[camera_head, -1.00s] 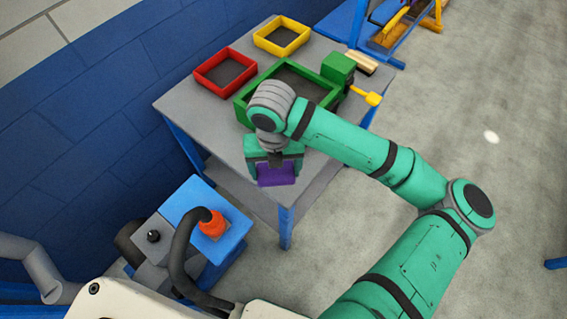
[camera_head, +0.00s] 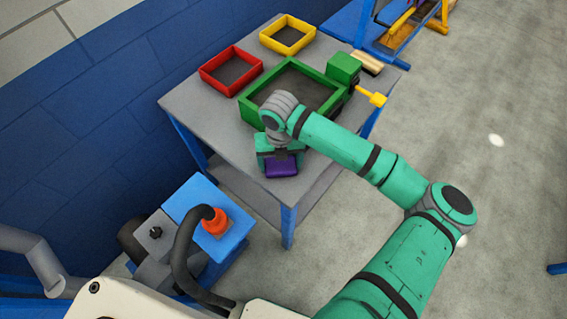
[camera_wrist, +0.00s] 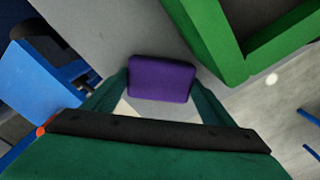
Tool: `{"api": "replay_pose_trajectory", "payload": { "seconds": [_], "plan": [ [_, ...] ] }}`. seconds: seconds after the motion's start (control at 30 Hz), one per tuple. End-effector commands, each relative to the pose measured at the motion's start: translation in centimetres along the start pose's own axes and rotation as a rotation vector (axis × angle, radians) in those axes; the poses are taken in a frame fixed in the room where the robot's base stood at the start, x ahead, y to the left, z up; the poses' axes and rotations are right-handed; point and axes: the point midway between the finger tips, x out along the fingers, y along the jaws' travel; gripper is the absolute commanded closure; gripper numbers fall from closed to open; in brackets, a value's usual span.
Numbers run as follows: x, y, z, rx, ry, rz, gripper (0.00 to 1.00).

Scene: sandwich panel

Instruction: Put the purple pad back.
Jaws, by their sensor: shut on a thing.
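The purple pad (camera_head: 281,167) is a flat, rounded block in my gripper (camera_head: 279,165), above the near part of the grey table (camera_head: 205,118). In the wrist view the pad (camera_wrist: 161,78) sits between the two green fingers of my gripper (camera_wrist: 160,90), which are shut on its sides. Whether the pad touches the table top I cannot tell. The large green tray (camera_head: 252,119) lies just behind the gripper in the head view, and its corner (camera_wrist: 225,50) shows at the upper right of the wrist view.
A red frame (camera_head: 231,88) and a yellow frame (camera_head: 273,47) stand at the back of the table. A green block (camera_head: 343,67) with a yellow handle (camera_head: 376,98) is at the tray's right. A blue box with an orange-red button (camera_head: 214,221) stands before the table.

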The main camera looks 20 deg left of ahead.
Motion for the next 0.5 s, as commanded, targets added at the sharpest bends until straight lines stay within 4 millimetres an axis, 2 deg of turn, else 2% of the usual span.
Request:
{"api": "replay_pose_trajectory", "payload": {
  "seconds": [0.1, 0.13, 0.2, 0.5],
  "plan": [
    [0.09, 0.19, -0.02, -0.002, 0.001, 0.003, 0.55],
    [0.1, 0.15, -0.04, -0.001, 0.001, 0.003, 0.18],
    [0.09, 0.01, -0.06, 0.002, 0.001, 0.003, 0.04],
    [-0.04, -0.41, -0.11, 0.01, 0.0, 0.002, 0.04]
  ]
}}
